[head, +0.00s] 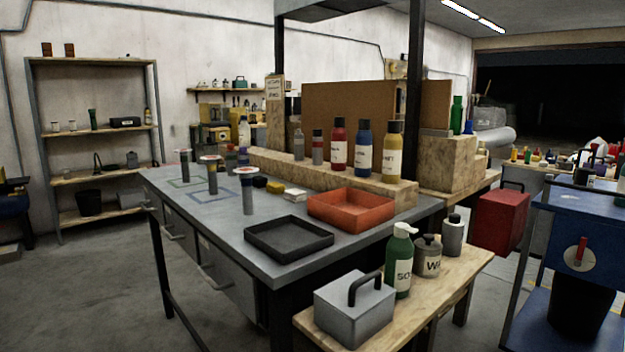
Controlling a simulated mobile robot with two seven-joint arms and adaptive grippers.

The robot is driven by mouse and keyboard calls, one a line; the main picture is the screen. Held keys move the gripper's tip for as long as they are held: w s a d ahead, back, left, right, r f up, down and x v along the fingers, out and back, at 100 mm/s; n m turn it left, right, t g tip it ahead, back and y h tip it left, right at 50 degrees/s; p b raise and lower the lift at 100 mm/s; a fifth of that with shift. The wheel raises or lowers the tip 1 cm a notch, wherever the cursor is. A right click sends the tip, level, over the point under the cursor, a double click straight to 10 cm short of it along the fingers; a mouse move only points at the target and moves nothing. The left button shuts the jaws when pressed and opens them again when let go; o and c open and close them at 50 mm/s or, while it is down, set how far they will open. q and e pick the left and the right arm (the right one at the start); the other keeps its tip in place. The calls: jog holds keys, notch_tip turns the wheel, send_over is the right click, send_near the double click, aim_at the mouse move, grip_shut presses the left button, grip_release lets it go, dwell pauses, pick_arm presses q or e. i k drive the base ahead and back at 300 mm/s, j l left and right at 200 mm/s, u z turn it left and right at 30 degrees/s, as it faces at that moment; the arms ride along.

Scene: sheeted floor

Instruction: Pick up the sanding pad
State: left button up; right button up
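I cannot tell for sure which thing is the sanding pad. On the grey workbench (185,208) lie small blocks: a yellow one (260,181), a dark one (275,187) and a pale one (294,194). Neither of my grippers is in view.
A black tray (288,252) and an orange tray (352,225) sit on the bench's right part. Bottles line a wooden riser (340,182) behind. A low wooden bench (400,318) with a grey box (354,313) stands in front.

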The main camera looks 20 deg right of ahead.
aim_at(259, 182)
jog(key=i+l+z, duration=0.15)
jog(key=u, duration=0.35)
jog(key=i+j+u, duration=0.1)
jog(key=u, duration=0.3)
jog(key=i+u, duration=0.15)
jog(key=u, duration=0.2)
jog(key=i, duration=0.8)
jog(key=i+z, duration=0.1)
jog(key=i, duration=0.75)
jog(key=i+j, duration=0.15)
jog(key=i, duration=0.65)
jog(key=i+j+z, duration=0.1)
jog(key=i, duration=0.75)
